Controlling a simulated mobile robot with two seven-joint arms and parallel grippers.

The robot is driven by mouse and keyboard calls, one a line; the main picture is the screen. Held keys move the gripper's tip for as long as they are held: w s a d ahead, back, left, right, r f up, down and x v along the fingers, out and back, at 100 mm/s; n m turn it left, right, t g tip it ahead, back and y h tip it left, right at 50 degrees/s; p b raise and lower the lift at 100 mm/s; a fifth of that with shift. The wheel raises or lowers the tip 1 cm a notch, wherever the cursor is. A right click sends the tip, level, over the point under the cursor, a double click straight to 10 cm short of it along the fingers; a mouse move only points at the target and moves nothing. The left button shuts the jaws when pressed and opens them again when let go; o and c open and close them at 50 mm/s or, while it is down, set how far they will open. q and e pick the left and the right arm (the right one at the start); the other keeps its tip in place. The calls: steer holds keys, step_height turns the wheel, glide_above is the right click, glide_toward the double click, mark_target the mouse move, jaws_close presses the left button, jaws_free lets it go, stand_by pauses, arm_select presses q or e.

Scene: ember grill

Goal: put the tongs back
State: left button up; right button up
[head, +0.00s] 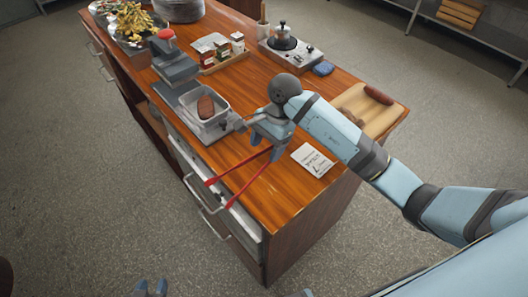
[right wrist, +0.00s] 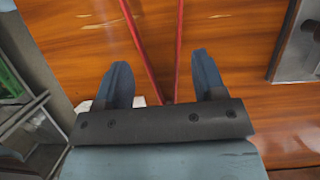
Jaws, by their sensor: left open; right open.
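The red tongs (head: 250,182) lie at the front of the wooden counter, with their two long arms spread toward the drawer-side edge. Their joined end is at my right gripper (head: 260,140). In the right wrist view, the tongs (right wrist: 178,50) run between the two spread fingers of my right gripper (right wrist: 160,60); the arms meet near the palm. The fingers stand apart on either side, and I cannot see them pressing on the tongs. My left gripper (head: 151,287) shows at the bottom edge of the head view, open and empty, away from the counter.
A white container (head: 222,122) with a brown patty sits left of my right gripper. A white card (head: 313,160) lies to its right, and a board (head: 390,117) with brown pieces stands beyond. Jars (head: 222,50) and a grinder (head: 283,38) stand farther back. Drawer handles (head: 212,222) stick out in front.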

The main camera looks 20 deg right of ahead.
steer(key=b+v, duration=0.1)
steer(key=v, duration=0.8)
steer(key=shift+r, duration=0.35)
steer(key=shift+f, duration=0.1)
